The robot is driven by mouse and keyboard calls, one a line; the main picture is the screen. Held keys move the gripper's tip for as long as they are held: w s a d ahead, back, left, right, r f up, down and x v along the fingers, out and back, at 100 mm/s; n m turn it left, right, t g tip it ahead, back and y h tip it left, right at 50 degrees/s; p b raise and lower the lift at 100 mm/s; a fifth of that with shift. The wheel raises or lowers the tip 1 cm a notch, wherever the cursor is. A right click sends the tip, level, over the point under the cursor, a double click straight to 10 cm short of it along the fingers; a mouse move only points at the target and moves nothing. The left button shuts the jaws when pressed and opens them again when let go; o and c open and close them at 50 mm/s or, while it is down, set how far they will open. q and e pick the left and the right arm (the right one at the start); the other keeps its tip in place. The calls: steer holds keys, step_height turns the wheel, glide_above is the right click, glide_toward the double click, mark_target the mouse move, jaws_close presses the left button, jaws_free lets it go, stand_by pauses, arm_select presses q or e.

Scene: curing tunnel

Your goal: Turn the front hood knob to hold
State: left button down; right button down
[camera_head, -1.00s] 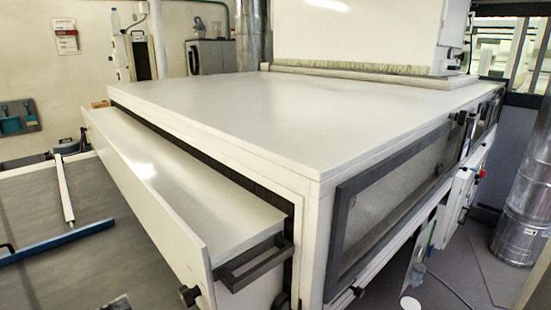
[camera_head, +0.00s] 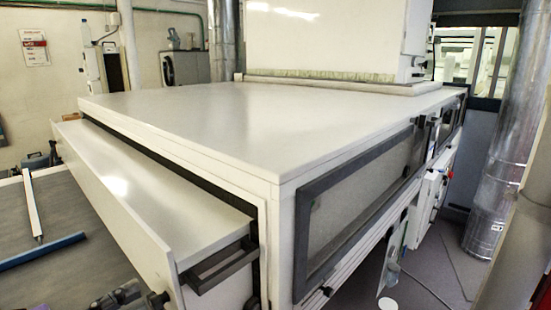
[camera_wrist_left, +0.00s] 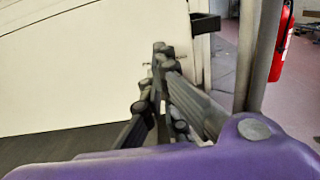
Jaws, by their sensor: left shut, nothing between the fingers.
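A dark round knob (camera_head: 157,301) sits low on the near end of the white front hood panel (camera_head: 120,205), at the bottom edge of the head view. I cannot read its setting. My left gripper (camera_head: 132,289) is just left of the knob in the picture; I cannot tell whether they touch. In the left wrist view the gripper (camera_wrist_left: 158,58) is shut with nothing held, in front of a large pale panel (camera_wrist_left: 80,70). The knob cannot be told apart from the dark fingers there. My right gripper is not in view.
A dark bar handle (camera_head: 222,263) sticks out at the hood's near end; it also shows in the left wrist view (camera_wrist_left: 205,22). A blue bar (camera_head: 45,250) lies on the grey surface at left. A red extinguisher (camera_wrist_left: 283,45) is at the wrist view's upper right.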

arm_select(q)
steer(key=shift+w+d, duration=0.25)
steer(key=shift+w, duration=0.05)
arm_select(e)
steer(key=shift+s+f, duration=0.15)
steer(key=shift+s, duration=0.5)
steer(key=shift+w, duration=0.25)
arm_select(q)
steer(key=shift+d, duration=0.1)
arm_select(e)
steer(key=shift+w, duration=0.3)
arm_select(q)
steer(key=shift+f, duration=0.1)
steer(key=shift+f, duration=0.2)
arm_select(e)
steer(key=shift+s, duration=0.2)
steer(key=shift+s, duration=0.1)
